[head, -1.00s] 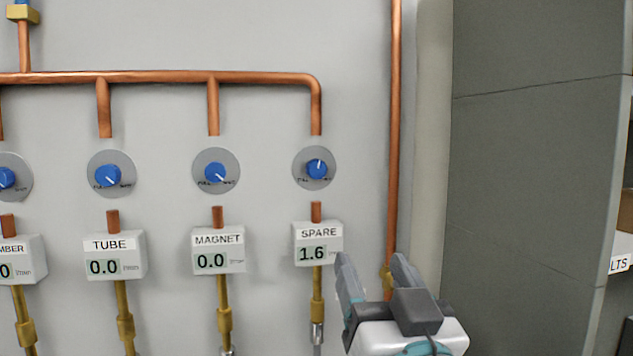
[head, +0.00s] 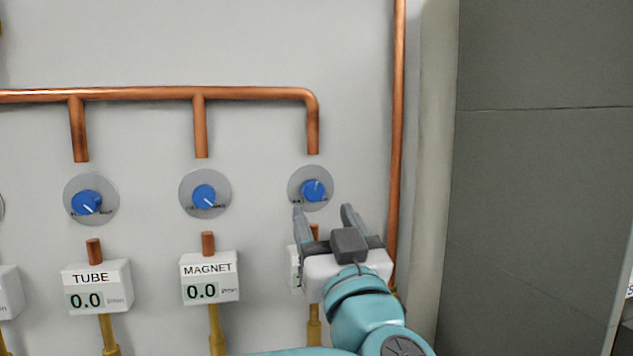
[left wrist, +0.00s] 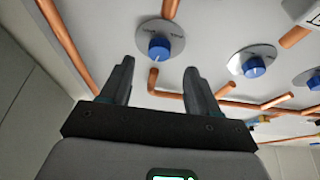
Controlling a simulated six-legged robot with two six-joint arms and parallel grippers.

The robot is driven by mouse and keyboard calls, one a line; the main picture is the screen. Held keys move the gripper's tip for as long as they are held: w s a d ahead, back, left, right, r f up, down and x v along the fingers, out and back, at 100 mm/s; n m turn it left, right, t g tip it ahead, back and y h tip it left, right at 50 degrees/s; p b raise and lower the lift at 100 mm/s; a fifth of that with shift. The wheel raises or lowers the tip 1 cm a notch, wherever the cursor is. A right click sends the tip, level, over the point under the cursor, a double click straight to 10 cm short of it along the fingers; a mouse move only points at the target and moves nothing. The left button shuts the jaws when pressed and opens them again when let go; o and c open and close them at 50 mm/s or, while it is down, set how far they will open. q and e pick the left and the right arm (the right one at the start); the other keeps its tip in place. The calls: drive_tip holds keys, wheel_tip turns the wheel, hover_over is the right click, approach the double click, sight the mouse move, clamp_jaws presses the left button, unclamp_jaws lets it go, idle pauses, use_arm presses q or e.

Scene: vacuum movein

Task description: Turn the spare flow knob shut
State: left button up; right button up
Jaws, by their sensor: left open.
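The spare flow knob (head: 313,189) is blue on a round grey dial plate on the wall, at the right end of the row. Its white pointer line points up in the head view. My left gripper (head: 322,212) is open and empty, just below the knob with its fingers pointing up towards it. In the left wrist view the knob (left wrist: 159,46) shows beyond and between the open fingers (left wrist: 158,74), apart from them. The spare meter box (head: 295,268) is mostly hidden behind my gripper, and its reading cannot be seen. My right gripper is not in view.
The magnet knob (head: 205,197) and tube knob (head: 87,203) sit to the left, above the magnet meter (head: 210,278) and tube meter (head: 97,288), both reading 0.0. A copper pipe (head: 397,130) runs upright to the right. A copper manifold (head: 150,95) runs above.

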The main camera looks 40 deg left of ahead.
sight(315, 196)
use_arm(q)
drive_tip(key=p+x, duration=0.1)
drive_tip(key=x, duration=0.4)
drive_tip(key=shift+w+p, duration=0.25)
drive_tip(key=shift+p, duration=0.1)
drive_tip(key=shift+s, duration=0.2)
drive_tip(key=shift+w+f, duration=0.15)
drive_tip(key=shift+w, duration=0.05)
drive_tip(key=c, duration=0.7)
drive_tip(key=shift+a, duration=0.1)
drive_tip(key=c, duration=0.3)
drive_tip(key=shift+c, duration=0.2)
